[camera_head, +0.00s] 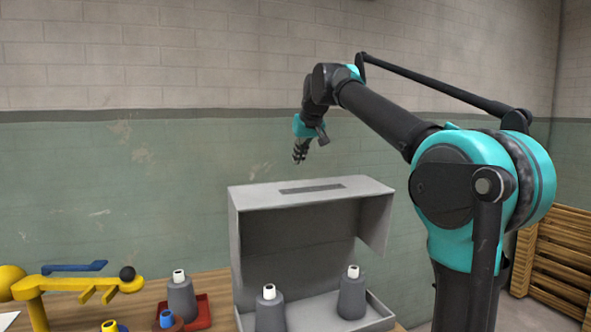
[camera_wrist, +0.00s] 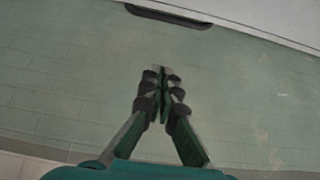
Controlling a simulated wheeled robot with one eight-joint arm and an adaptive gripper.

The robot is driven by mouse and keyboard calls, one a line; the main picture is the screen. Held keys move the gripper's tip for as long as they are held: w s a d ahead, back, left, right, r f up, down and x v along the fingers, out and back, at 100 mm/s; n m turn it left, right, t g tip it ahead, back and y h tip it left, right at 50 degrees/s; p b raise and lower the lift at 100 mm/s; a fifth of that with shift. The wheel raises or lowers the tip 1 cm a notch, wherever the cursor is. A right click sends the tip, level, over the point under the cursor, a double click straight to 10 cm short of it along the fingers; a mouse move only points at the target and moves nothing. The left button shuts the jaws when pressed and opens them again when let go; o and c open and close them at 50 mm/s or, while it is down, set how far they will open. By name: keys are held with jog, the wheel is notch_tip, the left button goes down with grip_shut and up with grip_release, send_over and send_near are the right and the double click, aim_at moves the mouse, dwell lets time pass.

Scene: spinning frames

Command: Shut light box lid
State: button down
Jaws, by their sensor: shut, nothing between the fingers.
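The light box is a grey box with a shallow base tray (camera_head: 325,312) on the table and a grey hood-like lid (camera_head: 240,208) standing raised, its hollow side facing the front. A darker strip (camera_head: 312,187) lies along the lid's top face. My gripper (camera_head: 299,157) hangs above the lid's top in the head view, apart from it and pointing down. Its fingers (camera_wrist: 162,78) are together and empty in the wrist view. A dark elongated strip (camera_wrist: 168,16) shows at the top of that view beside a pale edge; I cannot tell which part it is.
Another grey bottle (camera_head: 182,300) stands by a red tray (camera_head: 203,312). A yellow stand (camera_head: 75,284) is at far left. A wooden crate (camera_head: 560,262) is at right.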

aim_at(297, 182)
jog(key=shift+w+a+f, duration=0.1)
jog(key=shift+w+f, duration=0.15)
jog(key=shift+f, duration=1.15)
jog(key=shift+w+a+f, duration=0.15)
jog(key=shift+w+f, duration=0.1)
jog(key=shift+f, duration=1.2)
jog(key=shift+w+a+f, duration=0.1)
jog(key=shift+w+f, duration=0.15)
jog(key=shift+f, duration=1.15)
